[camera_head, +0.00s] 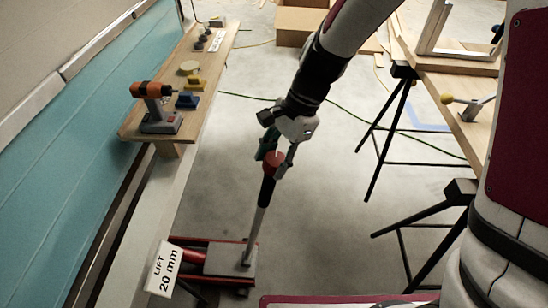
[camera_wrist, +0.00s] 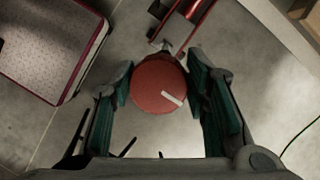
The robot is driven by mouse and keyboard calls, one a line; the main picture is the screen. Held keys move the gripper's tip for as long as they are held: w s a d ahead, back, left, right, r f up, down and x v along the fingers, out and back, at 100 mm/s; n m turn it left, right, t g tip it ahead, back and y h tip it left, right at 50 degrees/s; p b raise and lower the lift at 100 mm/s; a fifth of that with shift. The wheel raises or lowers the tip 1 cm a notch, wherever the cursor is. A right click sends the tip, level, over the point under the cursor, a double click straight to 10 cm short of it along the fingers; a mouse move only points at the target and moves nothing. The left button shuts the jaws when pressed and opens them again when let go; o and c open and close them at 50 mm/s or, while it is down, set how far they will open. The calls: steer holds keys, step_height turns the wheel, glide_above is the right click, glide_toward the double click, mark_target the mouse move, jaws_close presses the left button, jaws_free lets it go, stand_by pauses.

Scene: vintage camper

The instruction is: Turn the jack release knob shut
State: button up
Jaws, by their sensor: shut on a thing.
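The red round release knob (camera_wrist: 150,88) sits at the top of the jack handle, with a white bar mark pointing to the lower right in the wrist view. My gripper (camera_wrist: 160,90) is shut on it, green-padded fingers on its left and right sides. The knob also shows red between the fingers in the head view (camera_head: 274,160), partly hidden. Below it the jack handle (camera_head: 262,208) has a black grip and a grey rod, leaning slightly, down to the red and grey floor jack (camera_head: 222,262). The jack also shows in the wrist view (camera_wrist: 177,27).
A white sign (camera_head: 164,270) reading "LIFT 20 mm" stands at the jack's left end. A wooden shelf (camera_head: 205,75) along the teal camper wall holds an orange and grey tool (camera_head: 158,106). Black trestle legs (camera_head: 390,130) stand to the right. A green cable crosses the floor.

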steer(key=shift+s, duration=0.1)
steer(key=n+h+p, duration=0.1)
steer(key=n+p, duration=0.1)
steer(key=n, duration=0.2)
steer(key=shift+s+n+g, duration=0.1)
steer(key=shift+n+g, duration=0.2)
steer(key=shift+n, duration=0.1)
steer(key=n+h+p, duration=0.1)
steer(key=n, duration=0.3)
steer(key=shift+n, duration=0.4)
steer(key=n+h+p, duration=0.1)
steer(key=n, duration=0.3)
steer(key=shift+d, duration=0.1)
steer(key=shift+n+h+p, duration=0.3)
steer(key=shift+n+h, duration=0.2)
steer(key=shift+n, duration=1.5)
steer(key=shift+d, duration=0.1)
steer(key=o, duration=1.1)
